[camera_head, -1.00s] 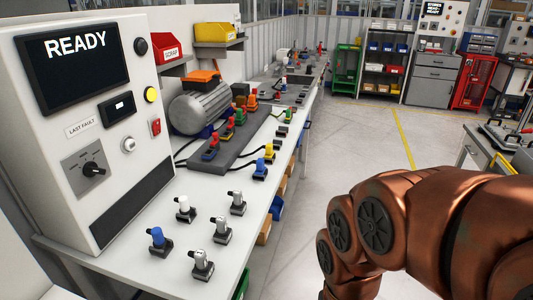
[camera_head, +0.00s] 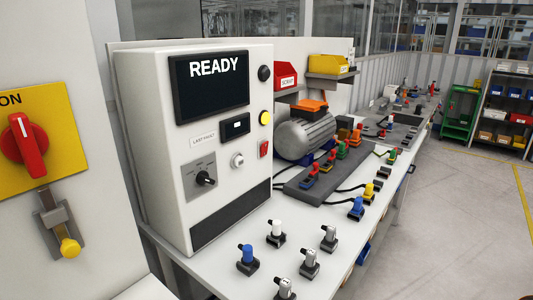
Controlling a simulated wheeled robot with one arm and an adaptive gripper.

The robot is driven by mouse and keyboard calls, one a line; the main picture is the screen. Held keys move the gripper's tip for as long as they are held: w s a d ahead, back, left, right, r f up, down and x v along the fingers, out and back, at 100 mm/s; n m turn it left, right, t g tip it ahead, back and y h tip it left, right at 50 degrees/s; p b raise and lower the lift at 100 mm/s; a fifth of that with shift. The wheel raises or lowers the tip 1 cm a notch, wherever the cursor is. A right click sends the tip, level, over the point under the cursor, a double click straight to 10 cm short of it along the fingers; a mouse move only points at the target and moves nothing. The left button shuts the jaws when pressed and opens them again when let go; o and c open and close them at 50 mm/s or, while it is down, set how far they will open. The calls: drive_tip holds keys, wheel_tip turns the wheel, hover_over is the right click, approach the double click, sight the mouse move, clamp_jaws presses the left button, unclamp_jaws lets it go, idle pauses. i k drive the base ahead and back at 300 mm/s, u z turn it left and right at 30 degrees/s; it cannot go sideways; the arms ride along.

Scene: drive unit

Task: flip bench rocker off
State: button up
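The white control cabinet (camera_head: 150,150) stands on the bench, and its screen (camera_head: 211,86) reads READY. A small red rocker-like switch (camera_head: 264,149) sits at the right of its front, below a yellow round button (camera_head: 265,118). A black rectangular part (camera_head: 235,126) with a small white face is left of that button. No label naming the bench rocker is readable, and I cannot tell which way the red switch is tipped. My gripper is not in view.
A rotary selector (camera_head: 205,179) is low on the cabinet. A yellow plate with a red rotary handle (camera_head: 25,145) is at far left, above a yellow-tipped latch (camera_head: 68,246). Several connectors stand on the bench top (camera_head: 215,272). The floor (camera_head: 450,220) to the right is clear.

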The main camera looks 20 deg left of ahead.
sight(264, 148)
drive_tip(key=k, duration=0.6)
drive_tip(key=u, duration=0.95)
drive_tip(key=i, duration=0.5)
drive_tip(key=u, duration=0.45)
drive_tip(key=k, duration=1.25)
drive_tip(key=z, duration=0.3)
drive_tip(key=i, duration=1.9)
drive_tip(key=u, duration=0.65)
